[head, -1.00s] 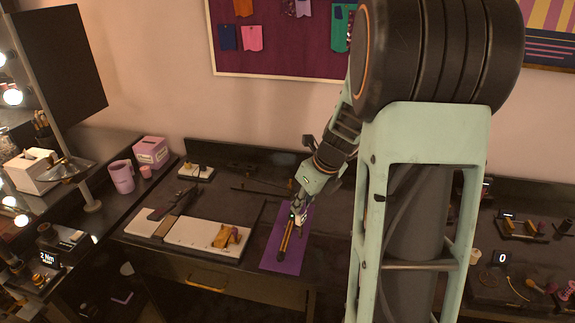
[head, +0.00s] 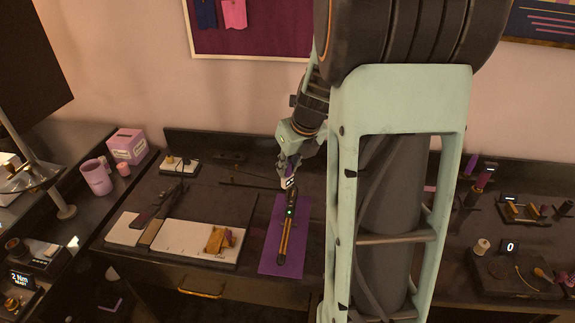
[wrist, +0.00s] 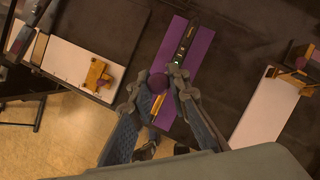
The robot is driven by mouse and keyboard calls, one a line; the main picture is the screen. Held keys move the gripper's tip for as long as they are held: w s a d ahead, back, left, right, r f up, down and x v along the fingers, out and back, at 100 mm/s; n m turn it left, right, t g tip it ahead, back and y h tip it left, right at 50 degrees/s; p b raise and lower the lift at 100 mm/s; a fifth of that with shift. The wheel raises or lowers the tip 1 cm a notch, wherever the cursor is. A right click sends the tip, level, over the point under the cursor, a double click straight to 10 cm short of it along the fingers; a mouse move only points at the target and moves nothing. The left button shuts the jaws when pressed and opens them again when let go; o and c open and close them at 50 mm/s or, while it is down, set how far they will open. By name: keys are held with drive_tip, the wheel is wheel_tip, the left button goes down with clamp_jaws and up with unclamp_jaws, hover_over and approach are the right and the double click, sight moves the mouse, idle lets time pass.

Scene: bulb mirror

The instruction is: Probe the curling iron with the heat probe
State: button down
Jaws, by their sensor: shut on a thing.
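The curling iron (head: 284,237), black with a gold barrel and a small green light, lies lengthwise on a purple mat (head: 267,262). In the wrist view its black handle (wrist: 186,42) shows beyond my fingers, and part of the gold barrel shows between them. My gripper (head: 289,181) is above the far end of the mat, by the handle end. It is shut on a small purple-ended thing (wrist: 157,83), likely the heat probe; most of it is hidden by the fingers. I cannot tell whether it touches the iron.
A socket strip (head: 180,163), pink mug (head: 96,178) and pink box (head: 127,146) stand further left. Several small items stand at right.

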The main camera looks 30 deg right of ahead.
sight(290, 176)
drive_tip(key=shift+f+b, duration=2.7)
drive_tip(key=shift+f, duration=1.7)
drive_tip(key=shift+f, duration=0.6)
drive_tip(key=shift+r, duration=0.1)
wheel_tip(290, 176, up, 5)
drive_tip(key=p, duration=0.5)
drive_tip(key=shift+r, duration=2)
